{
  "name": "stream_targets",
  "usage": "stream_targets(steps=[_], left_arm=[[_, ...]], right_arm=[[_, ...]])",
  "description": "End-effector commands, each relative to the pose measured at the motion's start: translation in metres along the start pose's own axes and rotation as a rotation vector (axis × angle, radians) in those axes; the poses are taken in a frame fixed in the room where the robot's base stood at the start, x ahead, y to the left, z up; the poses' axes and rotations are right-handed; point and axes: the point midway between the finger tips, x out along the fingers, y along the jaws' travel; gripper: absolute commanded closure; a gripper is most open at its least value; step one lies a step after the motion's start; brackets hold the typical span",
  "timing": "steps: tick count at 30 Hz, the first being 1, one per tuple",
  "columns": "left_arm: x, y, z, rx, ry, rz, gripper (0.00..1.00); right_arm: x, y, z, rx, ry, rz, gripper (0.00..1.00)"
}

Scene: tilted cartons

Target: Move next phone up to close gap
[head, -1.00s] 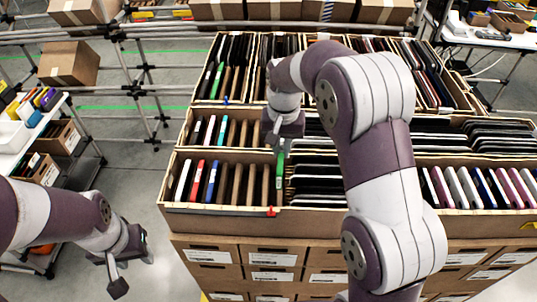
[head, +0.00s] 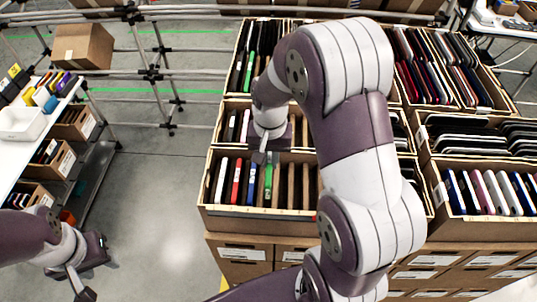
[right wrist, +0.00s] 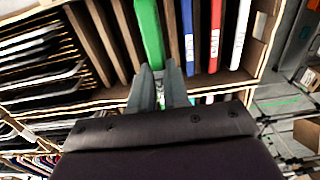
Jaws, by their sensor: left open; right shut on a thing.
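A green phone (head: 268,182) stands on edge in the front-left carton (head: 290,220), in a row with a white phone (head: 222,180), a red phone (head: 236,182) and a blue phone (head: 251,184). My right gripper (head: 266,158) is shut on the top of the green phone. In the right wrist view, the fingers (right wrist: 159,72) meet the end of the green phone (right wrist: 148,30). A brown divider (right wrist: 171,35) shows between it and the blue phone (right wrist: 188,35). My left gripper (head: 88,284) is open and empty at the lower left, away from the cartons.
Several brown dividers (head: 306,186) stand right of the green phone. More cartons of phones surround this one, including pale and dark phones at the right (head: 490,190). A side table (head: 50,115) stands at the left. Open floor (head: 165,200) lies between it and the cartons.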

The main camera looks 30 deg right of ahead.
Motion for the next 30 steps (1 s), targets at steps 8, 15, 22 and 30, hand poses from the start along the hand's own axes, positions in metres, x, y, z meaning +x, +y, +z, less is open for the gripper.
stream_targets(steps=[8, 15, 22, 30], left_arm=[[0.030, 0.000, 0.003, 0.000, 0.000, 0.000, 0.55], [0.049, 0.000, 0.006, 0.000, 0.000, 0.000, 0.55], [0.062, 0.000, 0.007, 0.000, 0.000, 0.000, 0.55], [0.071, 0.000, 0.008, 0.000, 0.000, 0.000, 0.55]], right_arm=[[0.032, 0.000, 0.000, 0.000, 0.001, 0.000, 1.00], [0.054, 0.000, 0.000, 0.000, 0.001, 0.000, 1.00], [0.075, 0.000, 0.000, -0.001, 0.000, 0.000, 1.00], [0.091, 0.000, 0.000, 0.000, 0.000, 0.000, 1.00]])
